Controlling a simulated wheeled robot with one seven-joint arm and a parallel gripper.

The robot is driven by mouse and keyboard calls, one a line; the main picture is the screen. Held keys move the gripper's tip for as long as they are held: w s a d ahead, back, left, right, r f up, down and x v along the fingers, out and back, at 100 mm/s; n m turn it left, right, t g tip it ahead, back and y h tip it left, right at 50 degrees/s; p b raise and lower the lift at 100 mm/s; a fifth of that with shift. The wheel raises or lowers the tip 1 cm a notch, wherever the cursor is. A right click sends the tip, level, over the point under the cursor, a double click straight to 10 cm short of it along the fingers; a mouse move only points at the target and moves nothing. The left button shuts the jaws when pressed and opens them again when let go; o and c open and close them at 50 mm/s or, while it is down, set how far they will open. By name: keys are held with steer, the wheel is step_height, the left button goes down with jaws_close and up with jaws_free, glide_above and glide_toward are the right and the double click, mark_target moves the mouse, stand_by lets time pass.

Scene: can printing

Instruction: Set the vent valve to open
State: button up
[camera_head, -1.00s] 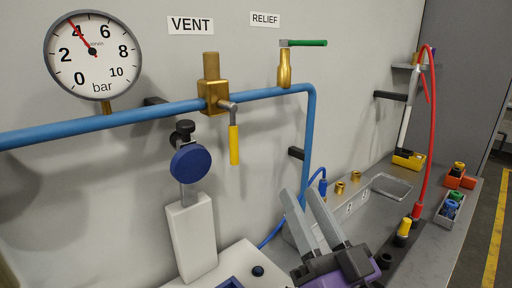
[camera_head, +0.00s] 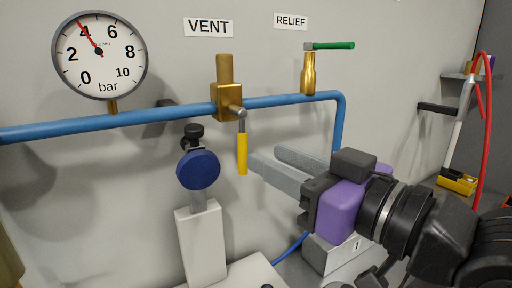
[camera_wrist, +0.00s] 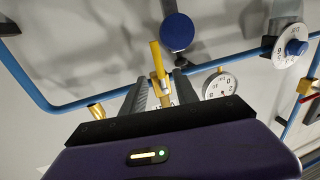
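The vent valve (camera_head: 226,101) is a brass body on the blue pipe under the VENT label (camera_head: 208,27). Its yellow-handled lever (camera_head: 242,153) hangs straight down, across the pipe. In the wrist view the yellow lever (camera_wrist: 157,62) shows beyond my fingers, in line with the space between them. My gripper (camera_head: 262,160) has grey fingers and a purple body. It points left, with its fingertips just right of the yellow handle in the head view. The fingers are apart with nothing held between them. Whether a fingertip touches the lever I cannot tell.
The relief valve's green handle (camera_head: 332,45) lies level, to the right and above. A round gauge (camera_head: 99,55) reads just under 4 bar. A blue round knob (camera_head: 198,169) on a white stand (camera_head: 200,245) sits left of the lever, close by. The blue pipe (camera_head: 60,130) runs along the wall.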

mark_target(246, 150)
steer(key=x, duration=0.2)
steer(key=p+x, duration=0.1)
steer(key=x, duration=0.4)
steer(key=shift+w+a+f+p, duration=0.3)
steer(key=shift+p, duration=0.05)
steer(key=shift+c, duration=0.3)
jaws_close()
stand_by(0.9)
